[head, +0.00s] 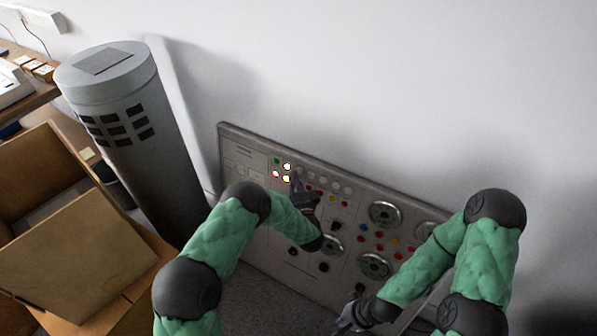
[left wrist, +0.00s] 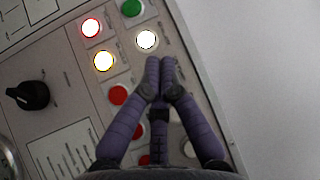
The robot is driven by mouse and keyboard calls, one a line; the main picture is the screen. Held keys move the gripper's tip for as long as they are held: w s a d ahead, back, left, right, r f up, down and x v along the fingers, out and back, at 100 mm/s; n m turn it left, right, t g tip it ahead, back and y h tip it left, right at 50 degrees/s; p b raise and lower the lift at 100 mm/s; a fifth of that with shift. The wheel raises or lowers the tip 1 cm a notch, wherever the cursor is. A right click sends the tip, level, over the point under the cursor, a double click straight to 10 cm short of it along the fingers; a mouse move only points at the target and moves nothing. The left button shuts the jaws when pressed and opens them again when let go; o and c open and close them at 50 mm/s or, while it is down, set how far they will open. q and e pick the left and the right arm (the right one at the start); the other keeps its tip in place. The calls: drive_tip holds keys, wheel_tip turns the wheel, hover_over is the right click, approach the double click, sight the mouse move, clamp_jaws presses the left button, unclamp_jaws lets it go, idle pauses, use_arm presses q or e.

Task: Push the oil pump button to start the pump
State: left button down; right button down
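The control panel (head: 262,137) stands against the wall, with rows of round buttons and lamps. Its labels are too small to read, so I cannot tell which button is the oil pump's. My left gripper (head: 295,180) is at the panel's upper left, near the lit lamps. In the left wrist view its purple fingers (left wrist: 160,66) are together, with nothing seen between them. Their tips are just below a lit white button (left wrist: 146,39); I cannot tell whether they touch the panel. My right gripper (head: 345,318) hangs low in front of the panel, its fingers unclear.
The left wrist view shows a green button (left wrist: 132,7), a lit red one (left wrist: 90,27), a lit yellow one (left wrist: 103,60), a red one (left wrist: 118,95) and a black knob (left wrist: 30,96). A grey cylinder (head: 150,165) and an open cardboard box (head: 75,250) stand left.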

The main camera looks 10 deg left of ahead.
use_arm(q)
drive_tip(key=shift+w, duration=0.15)
drive_tip(key=shift+w+d+b, duration=0.15)
drive_tip(key=shift+w+b, duration=0.1)
drive_tip(key=shift+b, duration=0.05)
drive_tip(key=shift+w+d+f, duration=0.1)
drive_tip(key=shift+w+d, duration=0.05)
drive_tip(key=shift+w, duration=0.2)
idle(0.9)
drive_tip(key=shift+s, duration=0.1)
drive_tip(key=shift+s+a, duration=0.3)
drive_tip(key=shift+s, duration=0.3)
drive_tip(key=s+p, duration=0.1)
drive_tip(key=s+a+r+p, duration=0.1)
drive_tip(key=s, duration=0.1)
drive_tip(key=s+a+p, duration=0.1)
drive_tip(key=shift+s+r, duration=0.15)
drive_tip(key=shift+s, duration=0.15)
idle(0.4)
